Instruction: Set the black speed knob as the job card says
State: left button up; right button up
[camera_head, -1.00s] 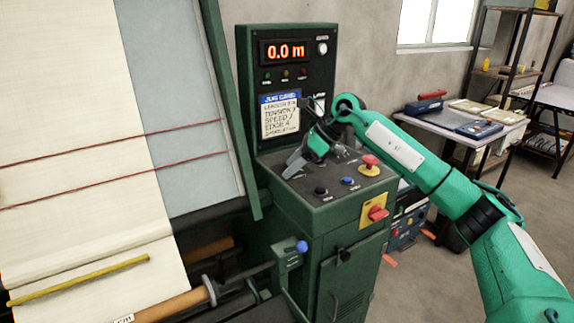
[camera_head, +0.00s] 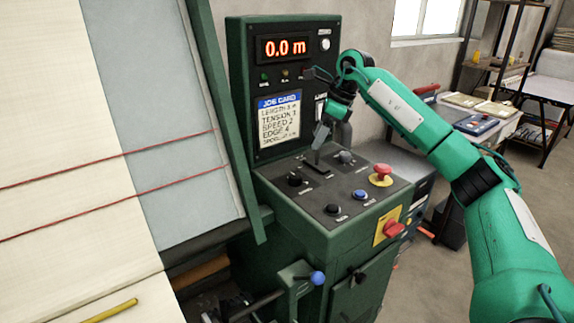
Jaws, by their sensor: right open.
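The job card (camera_head: 281,118) hangs on the upright green panel; it seems to read tension 3 or 1, speed 2 and edge 4, with other lines blurred. A black knob (camera_head: 295,180) sits at the left of the sloped console; its small label is too blurred to read surely. A grey knob (camera_head: 345,157) sits at the back. My right gripper (camera_head: 317,150) is open and empty, pointing down above the back of the console, right of and higher than the black knob. I cannot read the knob's setting. My left gripper is out of view.
A red stop button (camera_head: 382,172), a blue button (camera_head: 359,194) and a black button (camera_head: 332,209) stand on the console. A red switch (camera_head: 393,229) is on its side. The display (camera_head: 284,47) reads 0.0 m. Cloth (camera_head: 80,170) fills the left.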

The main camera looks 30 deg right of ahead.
aim_at(296, 176)
jog(key=x, duration=0.8)
jog(key=p+x, duration=0.1)
jog(key=x, duration=0.3)
jog(key=shift+w+a+f, duration=0.15)
jog(key=shift+w+f, duration=0.05)
jog(key=shift+w, duration=0.15)
jog(key=shift+w+a+f, duration=0.1)
jog(key=shift+w+f, duration=0.1)
jog(key=shift+f, duration=0.4)
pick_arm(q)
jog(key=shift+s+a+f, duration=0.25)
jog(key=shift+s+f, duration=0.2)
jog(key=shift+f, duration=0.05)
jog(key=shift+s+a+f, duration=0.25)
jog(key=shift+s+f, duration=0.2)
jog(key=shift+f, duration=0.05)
pick_arm(e)
jog(key=c, duration=1)
